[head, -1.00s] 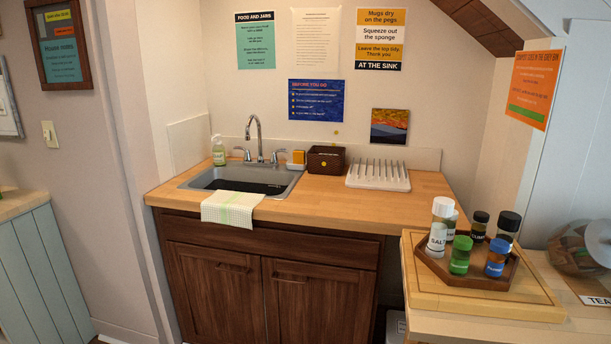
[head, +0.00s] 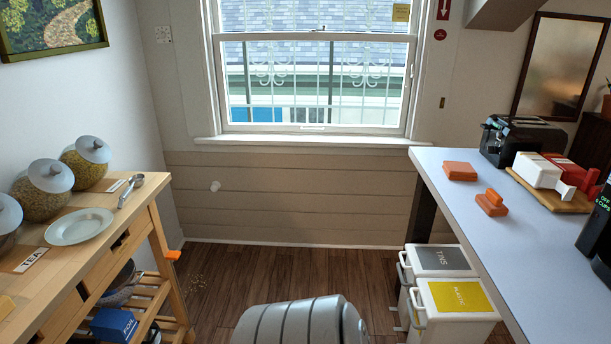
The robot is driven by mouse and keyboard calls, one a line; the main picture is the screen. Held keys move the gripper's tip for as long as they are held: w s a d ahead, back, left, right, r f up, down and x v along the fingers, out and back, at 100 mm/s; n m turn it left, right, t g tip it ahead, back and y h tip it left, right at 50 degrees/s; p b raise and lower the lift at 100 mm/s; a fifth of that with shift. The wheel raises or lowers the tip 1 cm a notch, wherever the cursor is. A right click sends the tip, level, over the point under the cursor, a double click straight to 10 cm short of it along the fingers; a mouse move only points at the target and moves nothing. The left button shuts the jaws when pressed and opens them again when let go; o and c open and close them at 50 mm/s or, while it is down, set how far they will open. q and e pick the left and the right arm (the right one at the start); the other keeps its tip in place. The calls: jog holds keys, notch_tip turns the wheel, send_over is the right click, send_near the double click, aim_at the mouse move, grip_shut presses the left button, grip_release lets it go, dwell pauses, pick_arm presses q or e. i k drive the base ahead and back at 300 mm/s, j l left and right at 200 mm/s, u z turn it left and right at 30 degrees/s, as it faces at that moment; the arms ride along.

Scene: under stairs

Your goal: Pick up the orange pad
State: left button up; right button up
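Two orange things lie on the light grey counter (head: 540,245) on the right of the head view. One is a flat, plain orange block (head: 460,171) near the counter's far left corner. The other, an orange piece with a raised grip-like part on top (head: 491,204), lies nearer and a little to the right. I cannot tell for sure which is the orange pad. They are apart from each other, and nothing touches them. Neither of my grippers is in view.
A black toaster (head: 520,138) and a wooden board (head: 548,190) with white and red items stand farther right. Two bins (head: 455,298) stand below the counter's left edge. A wooden cart (head: 105,240) is on the left. A grey ribbed form, unclear what, fills the bottom middle.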

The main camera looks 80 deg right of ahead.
aim_at(490, 201)
jog(key=z, duration=3.9)
jog(key=u, duration=1.5)
jog(key=z, duration=1.85)
jog(key=j+z, duration=0.15)
jog(key=z, duration=0.2)
jog(key=i+j+z, duration=0.1)
jog(key=z, duration=0.25)
